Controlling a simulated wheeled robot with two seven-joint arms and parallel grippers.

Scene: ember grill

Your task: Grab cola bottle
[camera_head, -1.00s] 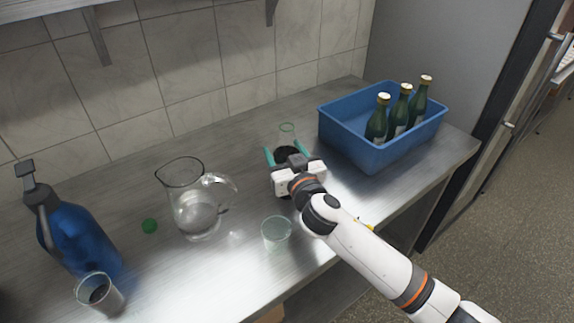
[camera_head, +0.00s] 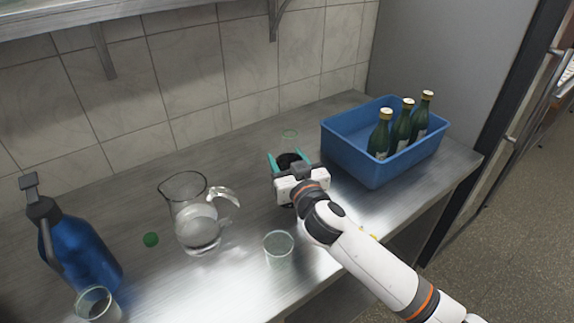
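My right gripper (camera_head: 289,157) is over the middle of the counter, with its teal fingers spread apart and pointing toward the back wall. A dark object (camera_head: 288,161), possibly the cola bottle, shows between the fingers. The gripper body hides much of it, and I cannot tell whether the fingers touch it. Several green bottles with pale caps, one of them the front green bottle (camera_head: 380,135), stand upright in the blue crate (camera_head: 372,174) at the right. No clearly readable cola label shows. My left gripper is not in view.
A blue spray bottle (camera_head: 80,255), a tumbler (camera_head: 97,304) and a green cap (camera_head: 151,240) are further left. The counter's right edge drops to the floor.

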